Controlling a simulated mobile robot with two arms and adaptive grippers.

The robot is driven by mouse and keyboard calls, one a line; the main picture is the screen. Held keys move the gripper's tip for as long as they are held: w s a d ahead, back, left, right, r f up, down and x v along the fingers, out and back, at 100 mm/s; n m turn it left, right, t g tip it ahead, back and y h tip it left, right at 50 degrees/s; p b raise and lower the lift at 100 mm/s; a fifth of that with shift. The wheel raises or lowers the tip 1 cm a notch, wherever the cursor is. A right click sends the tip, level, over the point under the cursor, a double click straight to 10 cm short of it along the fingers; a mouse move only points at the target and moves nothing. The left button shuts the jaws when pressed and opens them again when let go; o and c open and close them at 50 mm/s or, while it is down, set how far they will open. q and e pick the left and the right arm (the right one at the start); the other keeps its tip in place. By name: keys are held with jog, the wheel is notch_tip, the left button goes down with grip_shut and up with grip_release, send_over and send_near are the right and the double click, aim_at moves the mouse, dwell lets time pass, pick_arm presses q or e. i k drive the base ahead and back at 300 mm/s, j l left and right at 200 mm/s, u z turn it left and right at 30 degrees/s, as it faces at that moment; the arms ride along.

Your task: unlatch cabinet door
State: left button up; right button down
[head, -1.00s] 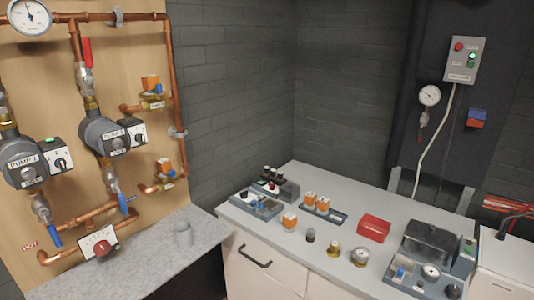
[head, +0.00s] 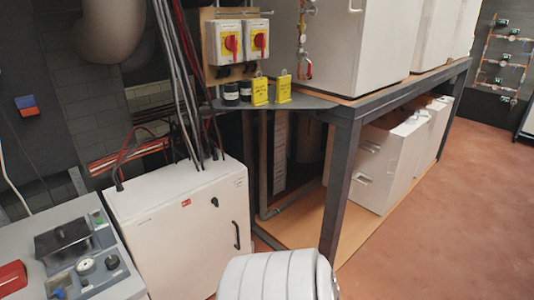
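A white metal cabinet (head: 170,245) stands at lower left of centre in the head view. Its front door is shut. A small dark latch (head: 214,202) sits high on the door, and a black handle (head: 237,235) is below it near the door's right edge. A small red label is on the front too. Neither gripper is in view. A white rounded part at the bottom edge looks like one of my arm links, in front of the cabinet's lower right.
A workbench with a grey test unit (head: 75,250) adjoins the cabinet on the left. Cables run into the cabinet top. A dark steel frame (head: 345,170) holding white units (head: 365,45) stands to the right, with two red-yellow switches (head: 230,42) behind. Reddish floor (head: 440,235) at right is clear.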

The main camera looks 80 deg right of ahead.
aim_at(215, 201)
jog(key=z, duration=2.05)
